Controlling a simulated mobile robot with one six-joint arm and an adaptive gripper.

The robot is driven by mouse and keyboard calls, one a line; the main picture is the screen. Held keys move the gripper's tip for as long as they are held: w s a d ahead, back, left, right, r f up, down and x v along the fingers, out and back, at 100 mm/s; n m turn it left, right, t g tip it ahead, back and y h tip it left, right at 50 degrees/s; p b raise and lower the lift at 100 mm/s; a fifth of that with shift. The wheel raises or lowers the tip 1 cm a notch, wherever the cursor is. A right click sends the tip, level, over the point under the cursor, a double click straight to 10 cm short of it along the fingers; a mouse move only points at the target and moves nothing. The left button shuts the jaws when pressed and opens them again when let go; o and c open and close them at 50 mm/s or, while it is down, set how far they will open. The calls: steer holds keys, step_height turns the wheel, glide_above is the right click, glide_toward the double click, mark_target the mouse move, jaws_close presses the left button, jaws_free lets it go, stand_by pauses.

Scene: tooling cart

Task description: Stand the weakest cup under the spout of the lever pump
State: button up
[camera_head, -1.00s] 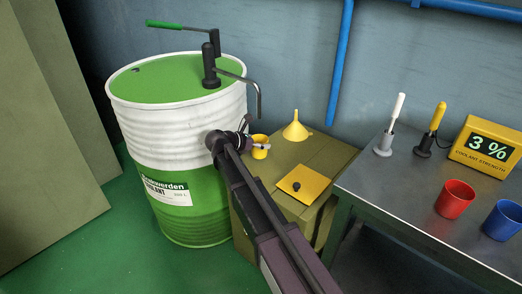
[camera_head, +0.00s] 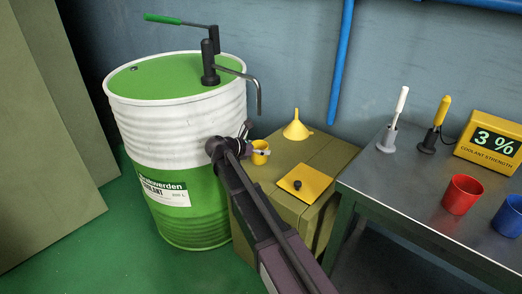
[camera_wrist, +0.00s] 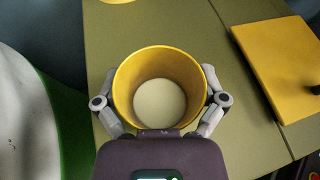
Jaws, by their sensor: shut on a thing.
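A yellow cup (camera_head: 260,156) is in my gripper (camera_head: 258,152), over or on the left part of the olive box top beside the drum. In the wrist view my gripper (camera_wrist: 161,103) is shut around the yellow cup (camera_wrist: 125,90), one finger on each side; pale liquid shows inside. The lever pump (camera_head: 210,62) stands on the drum lid, and its spout (camera_head: 259,98) bends down above the cup area. A red cup (camera_head: 462,194) and a blue cup (camera_head: 508,217) stand on the metal cart.
The green and white drum (camera_head: 180,120) is left of my gripper. The olive box (camera_head: 310,158) carries a yellow funnel (camera_head: 296,127) and a yellow plate with a black knob (camera_head: 303,182). A white-handled tool (camera_head: 396,120) and a yellow-handled one (camera_head: 436,125) stand on the metal cart (camera_head: 415,190).

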steer(key=shift+f, duration=0.2)
steer(key=o, duration=0.8)
steer(key=shift+r, duration=0.2)
steer(key=shift+a+r, duration=0.1)
steer(key=p+v, duration=0.4)
steer(key=v, duration=0.7)
steer(key=shift+s+a+r+p, duration=0.15)
steer(key=shift+s+a+p, duration=0.15)
